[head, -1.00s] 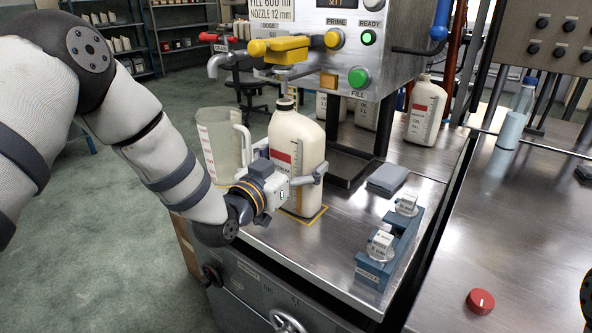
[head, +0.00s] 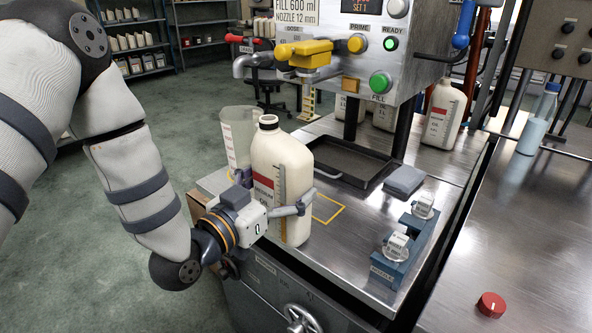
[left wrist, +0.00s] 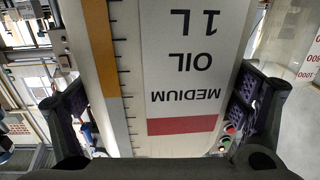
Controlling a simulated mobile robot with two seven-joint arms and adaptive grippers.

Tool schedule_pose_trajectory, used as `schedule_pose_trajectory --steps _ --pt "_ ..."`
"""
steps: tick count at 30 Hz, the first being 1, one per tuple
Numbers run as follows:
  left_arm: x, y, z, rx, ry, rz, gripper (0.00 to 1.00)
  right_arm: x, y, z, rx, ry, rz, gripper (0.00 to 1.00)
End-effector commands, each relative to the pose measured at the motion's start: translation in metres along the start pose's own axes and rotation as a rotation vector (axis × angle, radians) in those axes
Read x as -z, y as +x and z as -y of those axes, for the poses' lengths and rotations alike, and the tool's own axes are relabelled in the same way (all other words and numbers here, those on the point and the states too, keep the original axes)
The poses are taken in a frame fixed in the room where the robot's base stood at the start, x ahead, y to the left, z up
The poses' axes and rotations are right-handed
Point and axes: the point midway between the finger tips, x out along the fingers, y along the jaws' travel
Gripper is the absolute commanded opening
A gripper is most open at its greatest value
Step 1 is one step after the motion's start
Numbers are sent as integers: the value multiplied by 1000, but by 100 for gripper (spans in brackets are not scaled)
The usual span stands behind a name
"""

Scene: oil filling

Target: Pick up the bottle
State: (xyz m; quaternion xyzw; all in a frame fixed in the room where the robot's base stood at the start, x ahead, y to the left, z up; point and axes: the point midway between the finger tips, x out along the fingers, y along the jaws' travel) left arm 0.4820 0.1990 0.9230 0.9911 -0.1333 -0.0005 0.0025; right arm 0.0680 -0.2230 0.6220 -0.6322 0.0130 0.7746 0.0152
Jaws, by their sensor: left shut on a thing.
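The bottle (head: 280,165) is a cream oil jug with an open top, a red-banded label and a level scale. My left gripper (head: 276,188) is shut around its middle, with one finger on the right side and the other mostly hidden at the left. The bottle looks upright, left of and in front of the yellow outline (head: 328,209) on the bench. I cannot tell for sure how far its base is off the bench. In the left wrist view the label (left wrist: 185,70) reads "MEDIUM OIL 1 L" upside down between both fingers. My right gripper is not in view.
A clear measuring jug (head: 238,140) stands close behind the bottle at left. The filling machine's yellow nozzle lever (head: 305,52) is above and behind. A dark drip tray (head: 350,160), a grey cloth (head: 404,181) and a blue nozzle rack (head: 402,250) lie to the right.

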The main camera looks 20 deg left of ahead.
Motion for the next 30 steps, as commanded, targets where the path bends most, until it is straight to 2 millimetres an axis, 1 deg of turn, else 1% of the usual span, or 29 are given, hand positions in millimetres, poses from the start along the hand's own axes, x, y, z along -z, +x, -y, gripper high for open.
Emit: schedule_pose_trajectory --steps 1,6,9,15,22,30 --pt "4 -8 0 1 0 -7 30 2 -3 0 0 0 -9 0" --pt "3 -31 0 0 0 -6 30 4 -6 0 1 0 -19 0" --pt "3 -42 0 1 0 -5 30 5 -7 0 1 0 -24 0" --pt "2 -57 0 0 0 -6 30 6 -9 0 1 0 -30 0" --pt "2 -65 0 0 0 -5 30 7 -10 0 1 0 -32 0" --pt "1 -66 -2 -20 0 -5 30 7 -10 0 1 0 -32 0"
